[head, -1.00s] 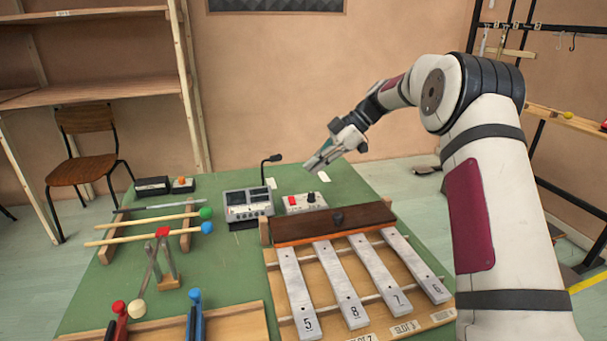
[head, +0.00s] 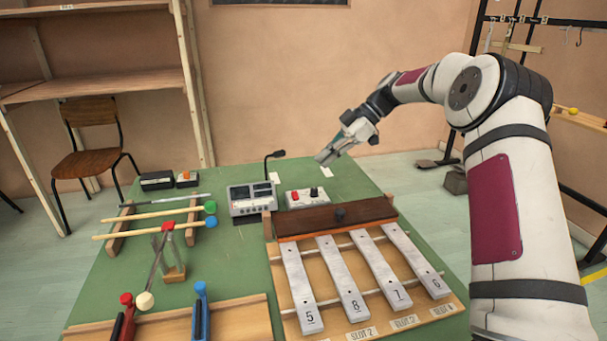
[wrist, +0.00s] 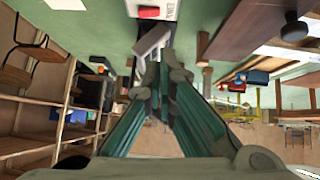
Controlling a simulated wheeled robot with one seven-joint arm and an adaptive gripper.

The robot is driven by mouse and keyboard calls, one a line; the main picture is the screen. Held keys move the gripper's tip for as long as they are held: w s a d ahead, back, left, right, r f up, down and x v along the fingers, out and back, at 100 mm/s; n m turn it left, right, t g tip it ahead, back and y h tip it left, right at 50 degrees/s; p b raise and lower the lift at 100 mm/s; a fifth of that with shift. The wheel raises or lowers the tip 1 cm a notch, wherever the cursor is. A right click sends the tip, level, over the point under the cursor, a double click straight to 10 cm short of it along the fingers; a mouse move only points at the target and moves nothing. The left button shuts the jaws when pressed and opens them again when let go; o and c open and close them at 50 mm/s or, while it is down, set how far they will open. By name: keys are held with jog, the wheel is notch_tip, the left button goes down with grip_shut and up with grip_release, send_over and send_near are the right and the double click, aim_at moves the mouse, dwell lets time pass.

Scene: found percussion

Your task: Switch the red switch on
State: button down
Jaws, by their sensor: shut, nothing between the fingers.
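The red switch (head: 295,196) sits on the left part of a small light-coloured box, left of a black knob (head: 314,191). The box (head: 308,204) stands on the green table behind the dark wooden bar. In the wrist view the red switch (wrist: 149,12) shows at the top edge, just beyond the fingertips. My gripper (head: 324,158) is shut and empty, pointing down and left. It is above the table, apart from the switch, higher and slightly right of it in the head view. The fingers meet in the wrist view (wrist: 163,58). Which way the switch is set is too small to tell.
Metal bars (head: 342,282) on a wooden frame lie in front. Mallets (head: 160,213) rest at left. The green table behind the box is mostly clear.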

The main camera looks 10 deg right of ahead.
jog(key=shift+w+d+r+t+p, duration=0.1)
jog(key=shift+w+r+t+p, duration=0.2)
jog(key=shift+r+p, duration=0.15)
jog(key=shift+w+r+t+p, duration=0.25)
jog(key=shift+r+t+p, duration=0.1)
jog(key=shift+r, duration=0.2)
jog(key=b, duration=0.1)
send_over(297, 193)
jog(key=s, duration=0.1)
notch_tip(297, 193, down, 7)
jog(key=shift+d+r, duration=0.1)
jog(key=shift+w+f, duration=0.25)
jog(key=shift+f, duration=1)
jog(key=shift+w+f+b, duration=0.2)
jog(key=shift+f+b, duration=0.2)
jog(key=shift+f, duration=0.4)
